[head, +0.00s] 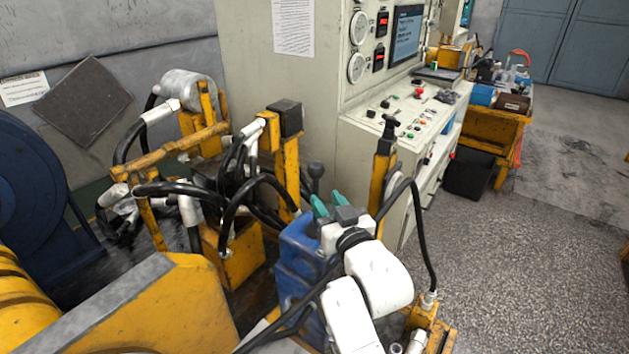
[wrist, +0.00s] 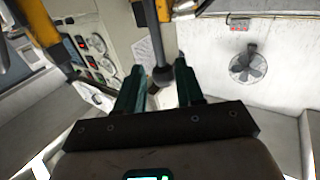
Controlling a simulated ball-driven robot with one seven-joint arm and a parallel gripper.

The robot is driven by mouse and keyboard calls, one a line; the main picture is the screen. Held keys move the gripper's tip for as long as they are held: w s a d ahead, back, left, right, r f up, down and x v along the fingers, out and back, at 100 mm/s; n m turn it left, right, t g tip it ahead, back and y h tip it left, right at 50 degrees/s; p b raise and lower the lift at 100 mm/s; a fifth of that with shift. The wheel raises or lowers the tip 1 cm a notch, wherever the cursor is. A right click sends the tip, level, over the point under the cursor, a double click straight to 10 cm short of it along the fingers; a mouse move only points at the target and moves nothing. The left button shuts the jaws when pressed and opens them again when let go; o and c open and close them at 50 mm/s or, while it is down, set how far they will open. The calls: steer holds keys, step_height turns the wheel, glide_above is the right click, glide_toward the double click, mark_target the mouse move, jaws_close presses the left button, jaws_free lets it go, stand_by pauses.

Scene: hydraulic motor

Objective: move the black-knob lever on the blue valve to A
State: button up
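The blue valve (head: 297,257) stands low in the middle of the head view, partly hidden behind my white arm. Its black-knob lever (head: 315,172) rises behind my gripper, with the round knob at the top. My gripper (head: 326,197) has two teal fingers, spread apart and empty, just in front of and below the knob in the head view. In the wrist view, the dark knob (wrist: 162,75) shows in the gap between the fingertips of my gripper (wrist: 160,68). I see no finger touching it; the exact depth is unclear. No A marking is readable.
Yellow posts (head: 291,165) and black hoses (head: 245,190) crowd the left of the lever. A black-handled yellow post (head: 383,165) stands close on the right. The control cabinet (head: 290,75) is behind. Open floor (head: 530,240) lies to the right.

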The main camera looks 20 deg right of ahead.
mark_target(317, 187)
steer(key=w+p, duration=0.1)
steer(key=w, duration=0.6)
steer(key=shift+w+a, duration=0.1)
steer(key=shift+w, duration=0.1)
jaws_close()
steer(key=shift+f, duration=0.1)
